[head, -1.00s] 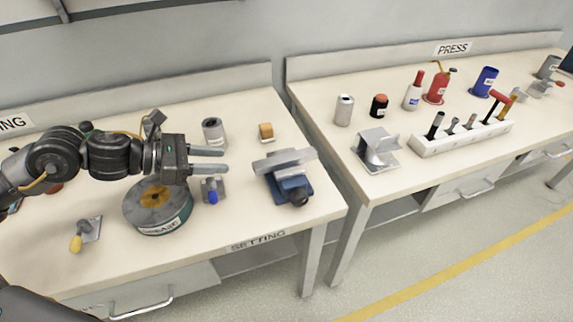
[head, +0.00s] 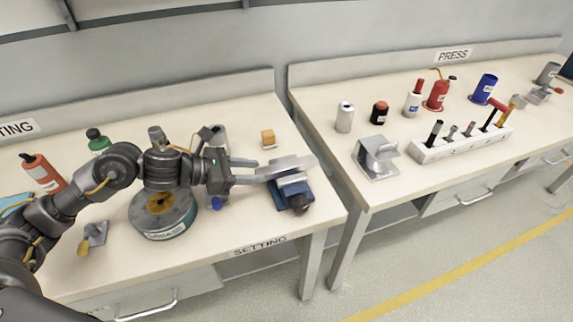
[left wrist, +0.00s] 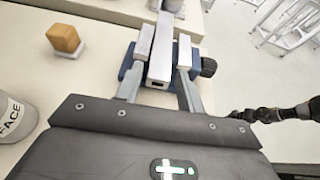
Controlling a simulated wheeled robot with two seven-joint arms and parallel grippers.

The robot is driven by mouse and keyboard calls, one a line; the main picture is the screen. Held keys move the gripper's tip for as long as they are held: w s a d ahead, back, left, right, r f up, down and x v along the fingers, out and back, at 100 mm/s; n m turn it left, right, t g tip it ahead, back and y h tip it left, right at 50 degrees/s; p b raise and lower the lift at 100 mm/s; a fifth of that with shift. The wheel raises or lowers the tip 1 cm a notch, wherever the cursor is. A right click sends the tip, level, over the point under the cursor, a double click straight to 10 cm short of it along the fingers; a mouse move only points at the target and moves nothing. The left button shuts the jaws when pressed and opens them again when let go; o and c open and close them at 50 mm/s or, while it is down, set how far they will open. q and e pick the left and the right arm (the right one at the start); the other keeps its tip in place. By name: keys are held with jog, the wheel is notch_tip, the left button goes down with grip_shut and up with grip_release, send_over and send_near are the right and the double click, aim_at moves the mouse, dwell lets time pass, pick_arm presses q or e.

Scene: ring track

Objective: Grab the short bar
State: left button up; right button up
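The short bar (head: 292,163) is a light grey metal bar lying across the top of a blue vise (head: 294,194) near the front right corner of the left table. My left gripper (head: 258,170) is at the bar's left end, its fingers pointing right along it. In the left wrist view, the near end of the bar (left wrist: 159,65) lies between the two fingers, with a visible gap on each side. The gripper is open. The vise also shows under the bar there. My right gripper is not visible.
A round grey fixture (head: 163,212) stands below my left forearm. A grey can (head: 218,136) and an orange block (head: 267,138) stand behind the gripper. A gap separates this table from the right one, where a metal bracket (head: 376,158) sits nearest.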

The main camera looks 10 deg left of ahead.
pick_arm(q)
jog(key=shift+x, duration=1.4)
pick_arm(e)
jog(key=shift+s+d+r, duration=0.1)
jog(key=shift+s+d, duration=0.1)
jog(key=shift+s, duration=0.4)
pick_arm(q)
jog(key=shift+s, duration=0.1)
jog(key=shift+c, duration=0.5)
jog(key=c, duration=0.7)
notch_tip(320, 180, up, 10)
